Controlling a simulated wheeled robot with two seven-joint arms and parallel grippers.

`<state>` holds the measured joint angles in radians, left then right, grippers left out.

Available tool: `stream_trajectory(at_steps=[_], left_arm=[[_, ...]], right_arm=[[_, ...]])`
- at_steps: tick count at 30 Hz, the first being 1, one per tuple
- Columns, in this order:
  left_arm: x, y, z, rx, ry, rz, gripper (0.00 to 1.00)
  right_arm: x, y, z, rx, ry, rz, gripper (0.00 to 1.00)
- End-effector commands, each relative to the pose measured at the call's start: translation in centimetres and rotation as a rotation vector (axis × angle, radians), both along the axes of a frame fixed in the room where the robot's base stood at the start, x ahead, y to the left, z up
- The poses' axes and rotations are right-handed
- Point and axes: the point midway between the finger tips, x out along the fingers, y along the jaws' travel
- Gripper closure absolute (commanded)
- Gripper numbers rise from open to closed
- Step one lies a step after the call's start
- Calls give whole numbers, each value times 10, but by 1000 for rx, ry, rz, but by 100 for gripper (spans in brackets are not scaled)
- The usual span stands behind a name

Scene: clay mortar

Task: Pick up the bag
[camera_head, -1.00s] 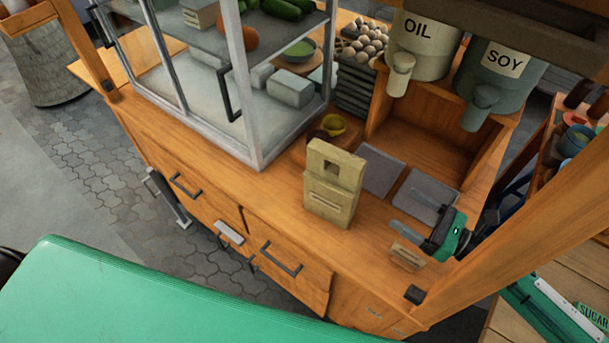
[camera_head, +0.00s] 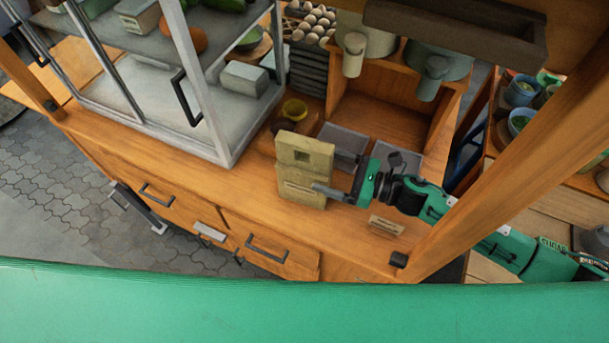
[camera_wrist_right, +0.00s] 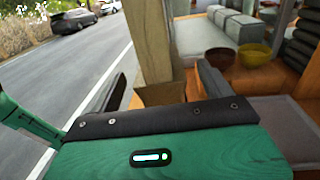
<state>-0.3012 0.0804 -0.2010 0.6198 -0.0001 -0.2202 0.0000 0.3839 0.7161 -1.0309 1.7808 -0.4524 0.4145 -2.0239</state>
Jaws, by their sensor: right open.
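The beige bag (camera_head: 304,170) stands upright on the wooden counter, with a window-like opening near its top. My right gripper (camera_head: 335,173) is open at the bag's right side. One finger is toward its front edge and the other is toward its back. In the right wrist view the bag (camera_wrist_right: 149,45) appears as a tall, narrow beige shape between the open fingers (camera_wrist_right: 163,85). I cannot tell whether either finger touches it. My left gripper is not in view.
A glass display case (camera_head: 225,150) stands left of the bag. A yellow bowl (camera_head: 294,109) and grey trays (camera_head: 342,138) are behind it. A small sign (camera_head: 386,226) is at the front right. A wooden post (camera_head: 510,150) rises on the right. Front-left counter is clear.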

Motion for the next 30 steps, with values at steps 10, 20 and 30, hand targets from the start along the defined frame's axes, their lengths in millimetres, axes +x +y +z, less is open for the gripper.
stream_trajectory(at_steps=[10, 20, 30], left_arm=[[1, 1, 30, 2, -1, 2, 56], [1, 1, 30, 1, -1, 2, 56], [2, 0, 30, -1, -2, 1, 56]], right_arm=[[12, 41, 3, 2, 2, 0, 18], [13, 46, 0, -1, 1, 0, 18], [13, 46, 0, 0, 1, 0, 83]])
